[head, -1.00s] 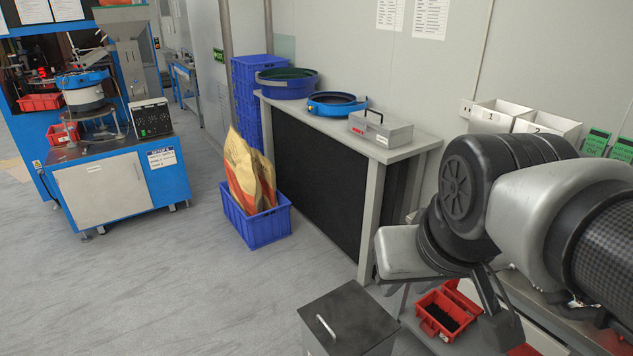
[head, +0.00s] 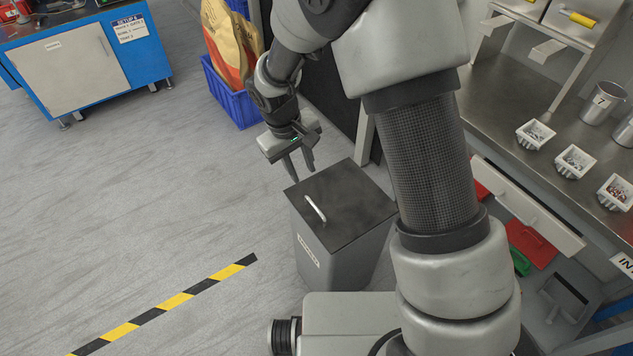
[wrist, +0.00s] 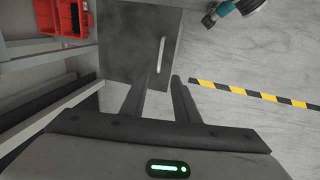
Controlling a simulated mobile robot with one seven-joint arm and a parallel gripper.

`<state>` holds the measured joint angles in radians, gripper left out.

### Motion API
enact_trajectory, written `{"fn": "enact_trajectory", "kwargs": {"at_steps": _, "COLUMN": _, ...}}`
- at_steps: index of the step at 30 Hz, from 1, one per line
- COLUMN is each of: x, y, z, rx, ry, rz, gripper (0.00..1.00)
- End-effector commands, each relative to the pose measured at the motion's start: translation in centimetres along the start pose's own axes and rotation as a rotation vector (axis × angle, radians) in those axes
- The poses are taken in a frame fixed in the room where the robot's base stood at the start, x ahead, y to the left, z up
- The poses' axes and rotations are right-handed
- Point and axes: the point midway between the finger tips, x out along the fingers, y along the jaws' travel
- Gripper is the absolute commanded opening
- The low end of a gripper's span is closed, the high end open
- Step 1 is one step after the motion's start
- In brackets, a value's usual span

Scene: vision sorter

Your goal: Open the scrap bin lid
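The scrap bin (head: 345,262) is a grey box on the floor with a label on its front. Its dark flat lid (head: 345,205) is closed, with a pale bar handle (head: 315,209) near the lid's left edge. My gripper (head: 299,172) is just beyond the bin's back left corner in the head view, fingers pointing down, apart from the lid. In the wrist view my gripper (wrist: 158,80) shows two separated fingers with nothing between them.
A blue crate (head: 232,95) with a paper sack stands behind the gripper. A steel workbench (head: 550,150) with white trays and a metal cup is at the right. A yellow-black floor stripe (head: 175,300) lies left of the bin. The floor between is clear.

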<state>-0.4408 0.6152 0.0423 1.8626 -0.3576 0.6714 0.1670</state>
Motion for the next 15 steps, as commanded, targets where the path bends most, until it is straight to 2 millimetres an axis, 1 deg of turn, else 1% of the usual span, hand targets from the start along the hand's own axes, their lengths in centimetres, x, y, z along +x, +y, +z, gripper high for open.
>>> {"fn": "enact_trajectory", "kwargs": {"at_steps": 5, "x": 2.0, "y": -0.1, "z": 0.0, "rx": -0.003, "ry": -0.004, "rz": 0.000, "gripper": 0.28}}
{"fn": "enact_trajectory", "kwargs": {"at_steps": 8, "x": 4.0, "y": -0.1, "z": 0.1, "rx": -0.003, "ry": -0.005, "rz": 0.000, "gripper": 0.28}}
{"fn": "enact_trajectory", "kwargs": {"at_steps": 15, "x": 9.4, "y": -0.1, "z": 0.2, "rx": -0.002, "ry": -0.006, "rz": 0.000, "gripper": 0.28}}
